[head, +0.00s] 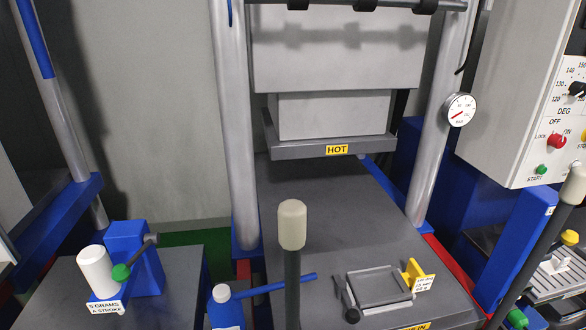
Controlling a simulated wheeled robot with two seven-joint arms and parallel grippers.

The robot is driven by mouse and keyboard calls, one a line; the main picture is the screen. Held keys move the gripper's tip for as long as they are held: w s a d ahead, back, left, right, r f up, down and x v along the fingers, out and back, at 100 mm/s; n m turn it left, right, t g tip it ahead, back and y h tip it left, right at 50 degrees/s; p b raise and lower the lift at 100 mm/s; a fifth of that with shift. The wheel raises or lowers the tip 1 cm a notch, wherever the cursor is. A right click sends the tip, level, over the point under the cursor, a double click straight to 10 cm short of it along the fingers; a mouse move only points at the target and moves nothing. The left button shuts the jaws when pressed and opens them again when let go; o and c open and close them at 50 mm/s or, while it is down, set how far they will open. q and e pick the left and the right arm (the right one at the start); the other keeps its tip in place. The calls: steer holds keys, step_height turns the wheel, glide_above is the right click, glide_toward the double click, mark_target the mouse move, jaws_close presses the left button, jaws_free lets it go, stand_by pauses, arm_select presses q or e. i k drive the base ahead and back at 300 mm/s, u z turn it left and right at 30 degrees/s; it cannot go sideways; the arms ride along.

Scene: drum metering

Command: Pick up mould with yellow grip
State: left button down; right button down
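The mould (379,287) is a flat grey frame with a rectangular recess. It lies on the dark plate in front of the press, lower right of centre in the head view. Its yellow grip (414,272) stands up at its right end, with a white label below it that is too small to read. A dark lever or handle with a round knob is at the mould's left end. Neither of my grippers shows in this view.
The press's upper plate, with a HOT label (337,150), hangs above the plate's rear. A pale-capped lever (292,225) stands left of the mould; another (575,185) is at the right. A white metering drum (97,272) is at lower left. The plate behind the mould is clear.

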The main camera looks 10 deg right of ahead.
mark_target(380, 287)
steer(key=z, duration=0.4)
steer(key=k, duration=1)
steer(key=z, duration=1.4)
steer(key=i, duration=1)
steer(key=u, duration=1.1)
steer(key=i, duration=0.5)
steer(key=u, duration=0.6)
